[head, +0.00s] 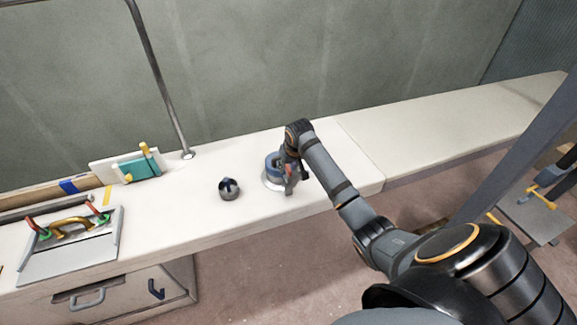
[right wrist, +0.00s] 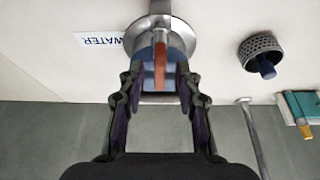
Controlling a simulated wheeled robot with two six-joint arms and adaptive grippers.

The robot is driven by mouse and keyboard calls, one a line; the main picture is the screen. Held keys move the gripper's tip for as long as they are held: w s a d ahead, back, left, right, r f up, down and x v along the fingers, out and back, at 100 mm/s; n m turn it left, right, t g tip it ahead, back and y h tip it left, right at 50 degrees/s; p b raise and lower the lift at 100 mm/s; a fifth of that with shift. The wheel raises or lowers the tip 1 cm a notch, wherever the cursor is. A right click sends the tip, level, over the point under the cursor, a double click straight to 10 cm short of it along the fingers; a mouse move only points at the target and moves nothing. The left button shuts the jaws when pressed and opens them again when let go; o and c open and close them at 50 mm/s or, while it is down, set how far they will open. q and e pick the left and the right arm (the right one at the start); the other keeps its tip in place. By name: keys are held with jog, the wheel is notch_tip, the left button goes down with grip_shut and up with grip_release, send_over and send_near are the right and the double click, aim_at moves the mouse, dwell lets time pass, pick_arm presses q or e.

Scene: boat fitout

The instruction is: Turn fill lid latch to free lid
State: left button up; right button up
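The fill fitting (head: 271,186) stands on the white deck, a round metal flange with a blue body. In the right wrist view the blue body (right wrist: 147,80) shows with a red-orange latch lever (right wrist: 160,62) across its middle. My right gripper (head: 288,174) is at the fitting from above and hides part of it in the head view. In the right wrist view the right gripper (right wrist: 157,80) has its fingers apart, one on each side of the blue body and lever; contact is not clear. My left gripper is not in view.
A dark perforated cup with a blue knob (head: 229,189) stands left of the fitting. A WATER label (right wrist: 100,41) lies beside the flange. A metal post (head: 166,90), a teal block (head: 140,168) and a grey hatch panel (head: 72,248) are farther left. The deck to the right is clear.

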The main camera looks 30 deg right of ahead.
jog(key=shift+f, duration=0.15)
grip_shut()
